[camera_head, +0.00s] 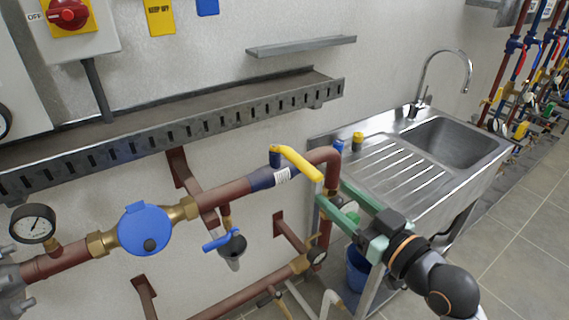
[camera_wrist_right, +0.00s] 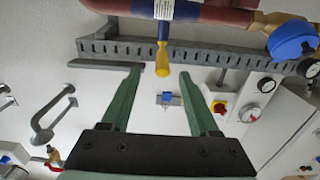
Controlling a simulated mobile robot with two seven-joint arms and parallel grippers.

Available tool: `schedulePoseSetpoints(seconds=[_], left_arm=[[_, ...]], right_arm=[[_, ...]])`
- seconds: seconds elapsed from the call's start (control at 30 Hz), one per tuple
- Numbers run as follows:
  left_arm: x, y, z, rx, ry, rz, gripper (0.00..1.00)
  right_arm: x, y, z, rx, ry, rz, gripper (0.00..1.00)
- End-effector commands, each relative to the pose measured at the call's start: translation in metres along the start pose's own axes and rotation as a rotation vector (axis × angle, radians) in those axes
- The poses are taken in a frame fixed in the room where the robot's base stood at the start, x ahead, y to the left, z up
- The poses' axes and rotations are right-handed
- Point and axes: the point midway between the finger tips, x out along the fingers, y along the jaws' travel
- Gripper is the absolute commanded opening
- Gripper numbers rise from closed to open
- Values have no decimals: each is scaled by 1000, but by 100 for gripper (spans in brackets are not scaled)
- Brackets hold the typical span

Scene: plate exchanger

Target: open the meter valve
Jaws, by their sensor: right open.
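The meter valve has a yellow lever (camera_head: 298,163) on a blue stem, set on a red-brown pipe to the right of the blue water meter (camera_head: 145,229). The lever's free end points right and toward me in the head view, at an angle across the pipe. My right gripper (camera_head: 333,193) has green fingers and is open, just beyond the lever's free end. In the right wrist view the lever (camera_wrist_right: 162,62) shows between the two fingertips (camera_wrist_right: 160,72), with a gap on each side. I cannot tell whether anything touches. My left gripper is out of view.
A smaller blue-handled valve (camera_head: 222,241) hangs below the pipe. A pressure gauge (camera_head: 33,223) is at the far left. A slotted metal tray (camera_head: 180,112) runs along the wall behind. A steel sink (camera_head: 420,165) stands at the right, and a blue bucket (camera_head: 357,268) is below it.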

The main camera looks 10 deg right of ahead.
Motion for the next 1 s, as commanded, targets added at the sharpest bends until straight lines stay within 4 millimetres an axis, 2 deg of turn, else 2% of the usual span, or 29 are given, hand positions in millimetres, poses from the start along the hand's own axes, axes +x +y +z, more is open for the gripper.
schedulePoseSetpoints(seconds=[0.1, 0.27, 0.7, 0.77, 1.0], left_arm=[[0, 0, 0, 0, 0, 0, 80], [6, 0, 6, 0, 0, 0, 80], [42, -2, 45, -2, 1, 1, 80], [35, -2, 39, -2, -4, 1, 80], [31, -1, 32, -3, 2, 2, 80]], right_arm=[[-1, -1, -11, -10, 20, -8, 61], [2, -2, -10, -12, 26, -11, 61], [24, -2, -8, -11, 30, -10, 61], [38, -2, -15, -4, 24, -11, 61], [86, -3, -16, -5, 23, -12, 61]])
